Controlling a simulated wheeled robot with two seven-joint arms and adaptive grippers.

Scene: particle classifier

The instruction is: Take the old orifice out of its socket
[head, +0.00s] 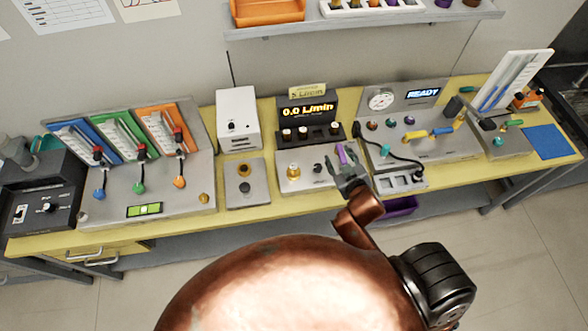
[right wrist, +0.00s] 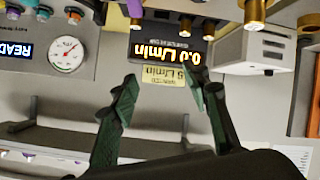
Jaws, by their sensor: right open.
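A small purple piece (head: 342,153), which looks like the old orifice, stands in the grey block (head: 312,183) below the flow display. Its socket is too small to make out. It also shows at the top edge of the right wrist view (right wrist: 135,9), where the picture is upside down. My right gripper (head: 349,172) is just in front of the purple piece in the head view, with open fingers. In the right wrist view the two fingers (right wrist: 165,95) are spread with nothing held between them. My left gripper is not in view.
The flow display (head: 308,110) reads 0.0 L/min, with a 5 L/min sign (head: 308,91) above. A brass fitting (head: 293,171) stands left of the purple piece. A gauge panel (head: 410,115) with a black cable is at right. A shelf (head: 365,22) hangs above.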

